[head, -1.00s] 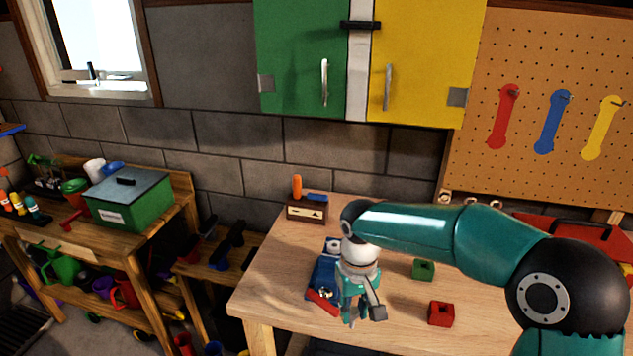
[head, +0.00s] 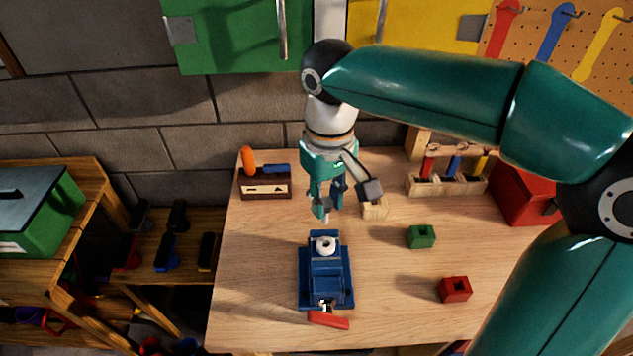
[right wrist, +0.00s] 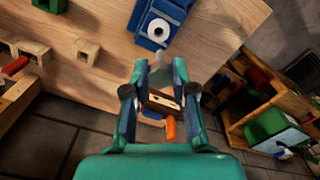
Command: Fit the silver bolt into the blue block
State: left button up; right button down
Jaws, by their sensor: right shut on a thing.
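My right gripper (head: 326,203) points down over the wooden bench, just behind the blue vise (head: 341,290). It is shut on the silver bolt, a small grey piece (right wrist: 157,61) between the fingertips in the right wrist view. The grey tip also shows below the fingers in the head view. A pale ring with a dark hole (head: 325,245) sits on the blue piece at the back of the vise, apart from the bolt; it also shows in the right wrist view (right wrist: 158,29). I cannot tell the blue block apart from the vise. My left gripper is out of view.
A green block (head: 421,237) and a red block (head: 455,289) stand right of the vise. A wooden block (head: 375,209) is close beside the gripper. A tool holder (head: 265,187) stands back left and a red box (head: 525,190) back right.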

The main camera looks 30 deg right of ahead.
jog(key=shift+a, duration=0.1)
jog(key=shift+s+r, duration=0.1)
dwell(0.3)
jog(key=shift+s+f+b, duration=0.1)
jog(key=shift+f+b, duration=0.4)
jog(key=shift+f, duration=0.15)
jog(key=b, duration=0.5)
send_over(327, 238)
jog(key=s+a, duration=0.1)
jog(key=shift+f, duration=3.25)
jog(key=shift+s+f+b, duration=0.2)
jog(key=shift+f+b, duration=0.2)
jog(key=shift+f, duration=0.15)
jog(key=shift+f, duration=0.2)
jog(key=shift+f+b, duration=0.6)
jog(key=shift+f, duration=0.2)
